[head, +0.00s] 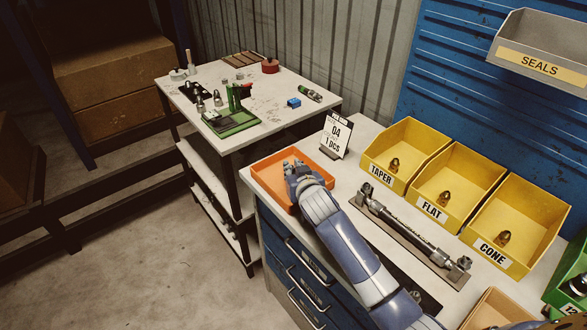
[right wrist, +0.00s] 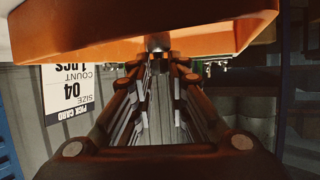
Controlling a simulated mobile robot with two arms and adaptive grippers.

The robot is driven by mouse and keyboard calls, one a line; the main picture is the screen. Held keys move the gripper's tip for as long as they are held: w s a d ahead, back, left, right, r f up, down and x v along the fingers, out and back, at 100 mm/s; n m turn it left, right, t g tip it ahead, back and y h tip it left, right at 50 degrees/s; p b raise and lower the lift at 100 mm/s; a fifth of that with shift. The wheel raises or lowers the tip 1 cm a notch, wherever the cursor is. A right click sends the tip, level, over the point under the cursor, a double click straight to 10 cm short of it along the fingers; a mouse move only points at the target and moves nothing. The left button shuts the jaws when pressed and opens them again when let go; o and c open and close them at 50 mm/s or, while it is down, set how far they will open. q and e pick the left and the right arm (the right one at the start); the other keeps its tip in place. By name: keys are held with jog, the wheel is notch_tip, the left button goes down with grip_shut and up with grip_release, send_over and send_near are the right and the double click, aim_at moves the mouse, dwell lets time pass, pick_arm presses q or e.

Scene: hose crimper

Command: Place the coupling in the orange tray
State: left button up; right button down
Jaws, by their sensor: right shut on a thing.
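The orange tray (head: 264,183) sits on the near left corner of the white-topped bench. Its orange wall fills the top of the right wrist view (right wrist: 80,48). My right gripper (head: 292,166) is over the tray, its fingers pointing down into it. In the right wrist view, the fingertips (right wrist: 159,58) are shut on a small dark metal coupling (right wrist: 158,43), which shows against the tray. I cannot tell whether the coupling touches the tray floor. In the head view, the gripper hides the coupling. My left gripper is not in view.
A pick card (head: 336,135) reading 04 and 1 pcs stands behind the tray. Yellow bins TAPER (head: 380,176), FLAT (head: 431,211) and CONE (head: 490,252) hold fittings. A hose assembly (head: 410,235) lies right of my arm. A second table (head: 275,108) stands behind.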

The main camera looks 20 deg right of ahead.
jog(key=shift+f, duration=0.2)
jog(key=c, duration=1.5)
grip_release()
jog(key=shift+c, duration=0.2)
jog(key=shift+r, duration=0.2)
jog(key=b+v, duration=0.1)
jog(key=v, duration=1.1)
